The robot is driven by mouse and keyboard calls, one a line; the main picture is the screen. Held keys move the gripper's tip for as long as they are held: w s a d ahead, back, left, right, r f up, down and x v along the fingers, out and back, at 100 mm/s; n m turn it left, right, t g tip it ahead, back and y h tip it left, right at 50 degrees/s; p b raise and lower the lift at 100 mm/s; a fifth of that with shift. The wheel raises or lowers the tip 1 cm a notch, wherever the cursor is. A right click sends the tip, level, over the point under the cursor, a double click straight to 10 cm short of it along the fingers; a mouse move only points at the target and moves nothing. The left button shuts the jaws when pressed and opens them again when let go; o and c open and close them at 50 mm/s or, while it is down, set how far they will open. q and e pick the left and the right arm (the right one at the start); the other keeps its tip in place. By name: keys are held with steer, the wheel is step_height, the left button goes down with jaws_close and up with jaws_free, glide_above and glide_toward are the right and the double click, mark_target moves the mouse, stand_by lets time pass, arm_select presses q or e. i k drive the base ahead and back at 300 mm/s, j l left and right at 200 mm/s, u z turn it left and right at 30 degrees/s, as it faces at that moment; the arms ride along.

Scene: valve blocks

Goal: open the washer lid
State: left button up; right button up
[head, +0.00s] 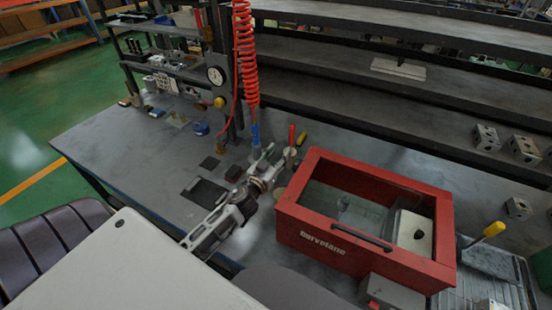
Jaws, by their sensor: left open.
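The washer (295,232) is a red box with "Curvelane" on its front, standing on the bench. Its lid (385,185) is a red frame around a clear pane, and it lies shut. A dark bar handle (347,236) runs along the front edge of the lid. Through the pane I see a pale block-like part inside. My left gripper (269,158) is open and empty, left of the washer and apart from the lid, beyond its rear left corner. My right gripper is not in view.
A red coiled hose (245,50) hangs behind my left gripper. Screwdrivers (292,135) stand near the washer's back left corner. A grey tray (490,275) and a yellow-handled tool (490,231) are at right. Metal valve blocks (486,137) sit behind.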

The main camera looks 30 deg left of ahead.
mark_target(443, 270)
steer(key=k+l, duration=0.15)
steer(key=k, duration=1.35)
